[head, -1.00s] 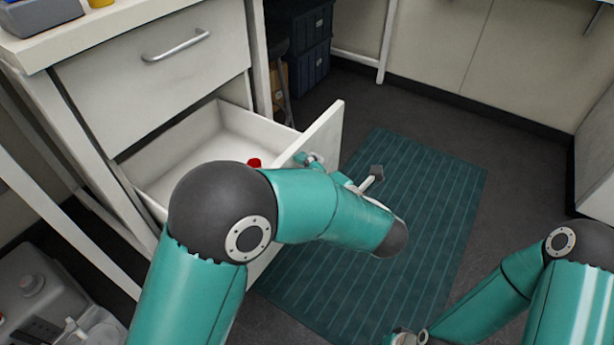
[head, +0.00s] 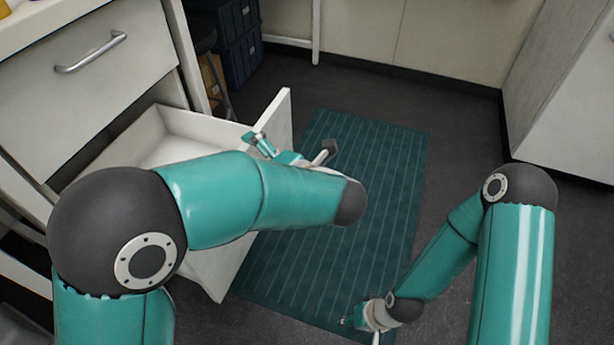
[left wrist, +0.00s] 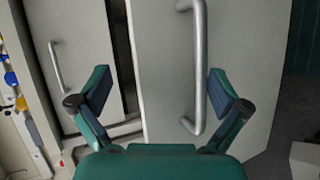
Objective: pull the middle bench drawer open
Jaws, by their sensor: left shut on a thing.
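The middle drawer (head: 205,122) of the white bench stands pulled out, its front panel out over the floor mat. Its inside shows pale and partly covered by my left arm. The drawer's metal bar handle (left wrist: 200,75) shows in the left wrist view, upright in that picture. In the head view my left forearm hides much of the drawer front. My right gripper (head: 366,315) hangs low over the mat's near edge, away from the drawer, too small to judge its fingers.
The closed upper drawer (head: 110,85) with its own handle (head: 90,53) is above the open one. A ribbed green mat (head: 375,170) covers the floor. Dark crates (head: 238,45) stand beyond the bench. A white cabinet (head: 565,95) is at the right. Dark floor between is clear.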

